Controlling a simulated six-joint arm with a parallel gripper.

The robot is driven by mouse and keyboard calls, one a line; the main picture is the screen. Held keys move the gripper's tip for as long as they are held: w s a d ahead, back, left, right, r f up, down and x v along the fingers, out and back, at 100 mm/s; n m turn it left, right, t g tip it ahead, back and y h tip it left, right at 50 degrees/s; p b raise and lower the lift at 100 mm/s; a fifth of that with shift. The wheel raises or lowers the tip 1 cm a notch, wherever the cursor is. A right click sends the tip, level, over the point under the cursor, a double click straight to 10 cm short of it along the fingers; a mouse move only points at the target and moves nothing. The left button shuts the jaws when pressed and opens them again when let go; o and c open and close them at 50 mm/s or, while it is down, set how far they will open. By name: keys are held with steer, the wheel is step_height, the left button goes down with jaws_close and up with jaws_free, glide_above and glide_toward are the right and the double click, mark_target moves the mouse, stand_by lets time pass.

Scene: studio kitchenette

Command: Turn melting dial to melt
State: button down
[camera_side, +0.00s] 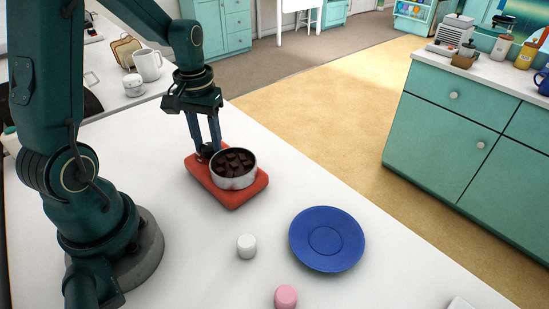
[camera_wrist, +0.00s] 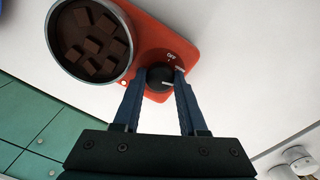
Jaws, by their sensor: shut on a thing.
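The melting pot's red base (camera_side: 237,198) stands on the white counter, with a round metal pot (camera_side: 234,182) of dark chocolate chunks (camera_side: 234,161) on it. The chunks have distinct edges. The black melting dial (camera_wrist: 160,77) is on the base beside the pot, with an "OFF" mark above it in the wrist view. My gripper (camera_wrist: 160,85) is shut on the dial, one finger on each side. In the side view my gripper (camera_side: 208,150) points down at the base's back left, and the dial is mostly hidden by the fingers.
A blue plate (camera_side: 327,239), a white marshmallow-like piece (camera_side: 247,246) and a pink one (camera_side: 286,297) lie on the counter in front of the base. A white mug (camera_side: 148,65) stands on another counter at the back left.

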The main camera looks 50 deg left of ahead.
steer(key=shift+m, duration=1.6)
steer(key=shift+c, duration=2.2)
jaws_free()
